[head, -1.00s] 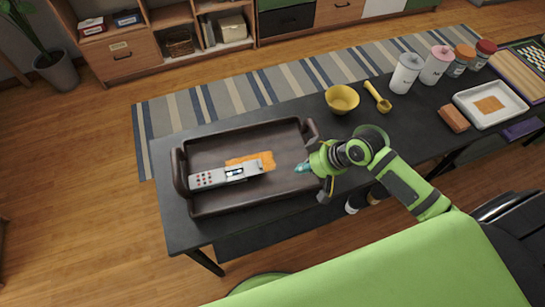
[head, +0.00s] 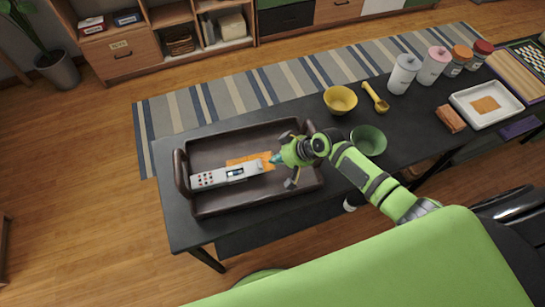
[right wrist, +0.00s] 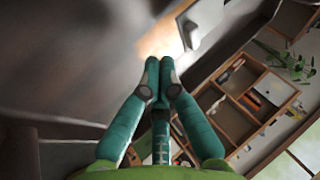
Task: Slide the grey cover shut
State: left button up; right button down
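A slim grey device (head: 213,178) lies in the dark brown tray (head: 220,204), with red buttons at its left end and a small dark window. I cannot clearly separate the grey cover from its right-hand part. My right gripper (head: 274,158) is inside the tray area, just right of the device's right end, pointing left. In the right wrist view, its teal fingertips (right wrist: 159,68) are together and empty, with the pale device end (right wrist: 196,24) beyond them. I cannot tell whether they touch it. My left gripper is not in view.
An orange patch (head: 246,160) lies on the tray floor beside the device. A green bowl (head: 369,141), a yellow bowl (head: 340,99) and a yellow scoop (head: 376,99) stand right of the tray on the black table. Jars and a white tray (head: 460,104) are farther right.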

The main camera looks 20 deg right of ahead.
aim_at(248, 167)
jog(key=shift+a, duration=0.65)
jog(key=a+p, duration=0.1)
jog(key=a, duration=0.5)
jog(key=shift+w+a+p, duration=0.15)
jog(key=shift+a+p, duration=0.1)
jog(key=shift+p, duration=0.05)
jog(key=shift+d, duration=0.2)
